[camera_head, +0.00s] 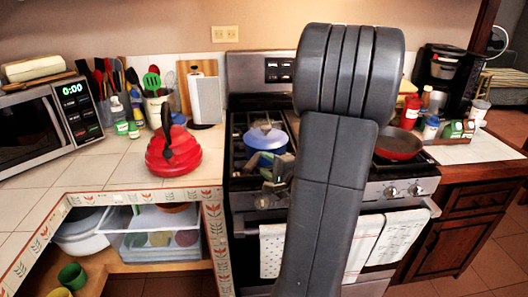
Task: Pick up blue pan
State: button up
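A blue pan (264,139) with what looks like a lid and a pale knob sits on the left side of the stove (240,150), towards the back. Its right side is close to my arm, and its handle cannot be made out. My gripper (272,186) shows partly at the left edge of my grey arm, in front of and below the pan in the picture. My arm hides much of it, so I cannot tell whether its fingers are open or touch anything.
A red pan (398,144) is on the stove's right side. A red kettle (174,151) stands on the tiled counter to the left. Towels (387,238) hang on the oven handle. Bottles and a coffee maker (446,78) stand at the right.

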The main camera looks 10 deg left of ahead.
aim_at(259, 159)
jog(key=shift+d+f+p+x, duration=0.15)
jog(key=shift+p+x, duration=0.3)
jog(key=shift+x, duration=1.5)
jog(key=shift+d+f+p+x, duration=0.1)
jog(key=shift+p+x, duration=0.3)
jog(key=shift+x, duration=1.5)
jog(key=shift+w, duration=0.15)
grip_shut()
